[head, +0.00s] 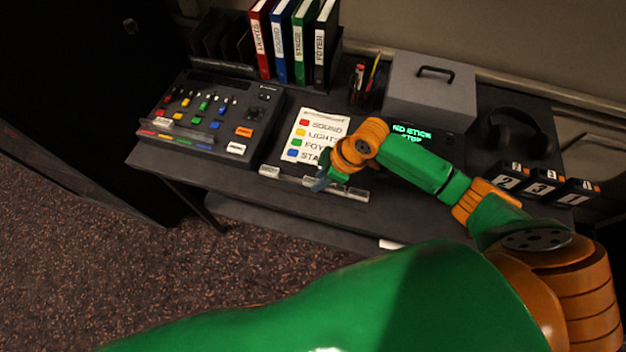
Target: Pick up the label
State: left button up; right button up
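My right gripper (322,184) is low over the front edge of a sheet holder (285,160), at the lower right of the printed sheet (318,128). Its fingers are small and dark here, and I cannot tell whether they hold anything. A small white label (269,171) lies at the left end of the holder's front ledge. A pale strip (350,192) shows on the ledge just right of the fingers. On the mixing desk (200,150) are a white label (236,148) and an orange label (244,132). My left gripper is not in view.
Binders (300,45) stand at the back. A pen cup (362,90), a grey box (430,95), headphones (520,135) and numbered blocks (540,185) stand to the right. A white piece (391,244) shows by the table's front edge. My own arm covers the lower foreground.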

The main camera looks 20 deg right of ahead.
jog(key=shift+s+r, duration=0.1)
jog(key=shift+s, duration=0.05)
grip_shut()
